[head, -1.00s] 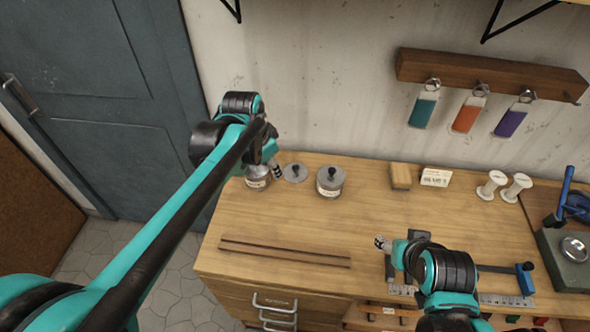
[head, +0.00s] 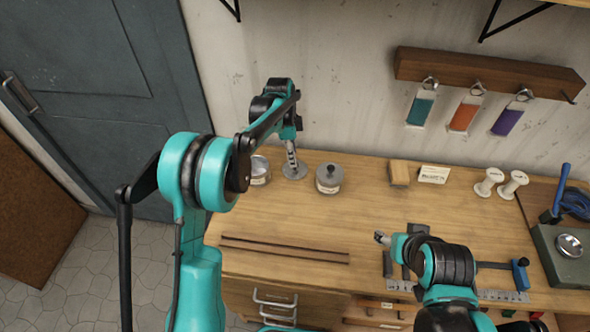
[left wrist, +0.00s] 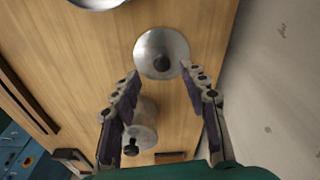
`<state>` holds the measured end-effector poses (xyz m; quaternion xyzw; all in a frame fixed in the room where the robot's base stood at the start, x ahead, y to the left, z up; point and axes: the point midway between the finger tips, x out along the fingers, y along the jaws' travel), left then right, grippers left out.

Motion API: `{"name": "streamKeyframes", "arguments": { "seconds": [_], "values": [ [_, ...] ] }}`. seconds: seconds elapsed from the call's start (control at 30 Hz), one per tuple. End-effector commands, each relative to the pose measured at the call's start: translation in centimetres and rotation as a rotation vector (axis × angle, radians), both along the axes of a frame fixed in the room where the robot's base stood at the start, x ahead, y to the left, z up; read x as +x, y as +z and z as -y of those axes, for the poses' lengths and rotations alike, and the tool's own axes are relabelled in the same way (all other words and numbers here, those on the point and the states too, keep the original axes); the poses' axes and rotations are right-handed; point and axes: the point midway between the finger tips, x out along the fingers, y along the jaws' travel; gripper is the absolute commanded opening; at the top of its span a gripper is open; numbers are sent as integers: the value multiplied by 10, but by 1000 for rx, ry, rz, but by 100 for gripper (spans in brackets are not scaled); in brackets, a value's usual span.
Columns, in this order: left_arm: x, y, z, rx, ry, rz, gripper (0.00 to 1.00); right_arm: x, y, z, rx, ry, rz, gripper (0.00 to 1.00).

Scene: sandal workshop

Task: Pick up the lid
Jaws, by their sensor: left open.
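The loose lid (head: 294,173) is a grey metal disc with a dark knob, lying flat on the bench. It also shows in the left wrist view (left wrist: 161,45). My left gripper (head: 292,163) is above the lid and points down at it. In the left wrist view its two fingers (left wrist: 158,74) are spread apart with nothing between them, and the lid lies just beyond their tips. My right gripper (head: 380,238) is low over the front of the bench; its fingers are too small to tell open or shut.
An open tin (head: 260,172) stands left of the lid. A lidded tin (head: 329,181) stands to its right. Two dark strips (head: 285,250) lie in front. A wooden block (head: 399,173), a card (head: 434,174) and white spools (head: 489,182) stand farther right.

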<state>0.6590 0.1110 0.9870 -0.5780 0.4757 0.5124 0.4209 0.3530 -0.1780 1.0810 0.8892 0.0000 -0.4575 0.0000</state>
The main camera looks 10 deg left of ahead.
Motion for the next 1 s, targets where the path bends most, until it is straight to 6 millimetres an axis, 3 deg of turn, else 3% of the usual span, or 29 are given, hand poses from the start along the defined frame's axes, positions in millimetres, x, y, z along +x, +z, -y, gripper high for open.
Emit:
{"name": "streamKeyframes", "arguments": {
  "seconds": [0.3, 0.57, 0.77, 1.0],
  "values": [
    [5, -44, 7, 0, 1, 1, 44, 0, -17, 0, 0, 0, 0, 58],
    [4, -49, 7, 0, 1, 1, 44, 0, -17, 0, 0, 0, 0, 58],
    [4, -49, 7, 0, 2, 1, 0, 0, -17, 0, 0, 0, 0, 58],
    [4, -49, 7, 0, 2, 1, 0, 0, -17, 0, 0, 0, 0, 58]
  ]
}}
